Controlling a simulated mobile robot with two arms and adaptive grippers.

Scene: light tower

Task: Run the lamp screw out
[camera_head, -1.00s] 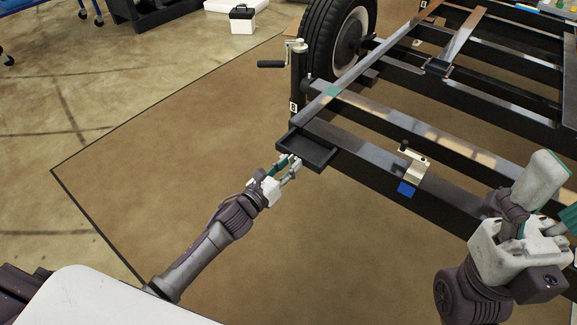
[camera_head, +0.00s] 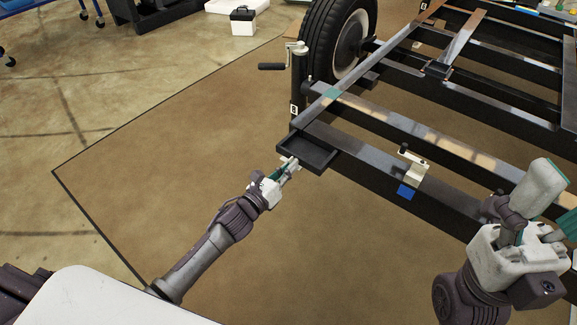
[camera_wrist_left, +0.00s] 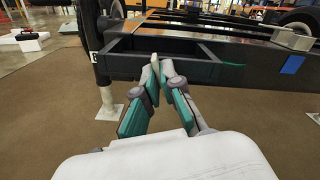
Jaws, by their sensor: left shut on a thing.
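My left gripper (camera_head: 290,163) is at the near left face of a black open tray (camera_head: 323,165) at the trailer frame's corner. Its fingertips are closed together there, and they also meet in the left wrist view (camera_wrist_left: 156,66), in front of the tray wall (camera_wrist_left: 205,71). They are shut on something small. The lamp screw cannot be made out; the fingertips hide what they hold.
The black trailer frame (camera_head: 372,152) runs back to the right, with a wheel (camera_head: 335,40) and a crank-handled jack (camera_head: 297,75) behind the tray. A pale bracket (camera_head: 412,168) with a blue patch (camera_head: 406,190) is on the front beam. The brown mat (camera_head: 170,170) at left is clear.

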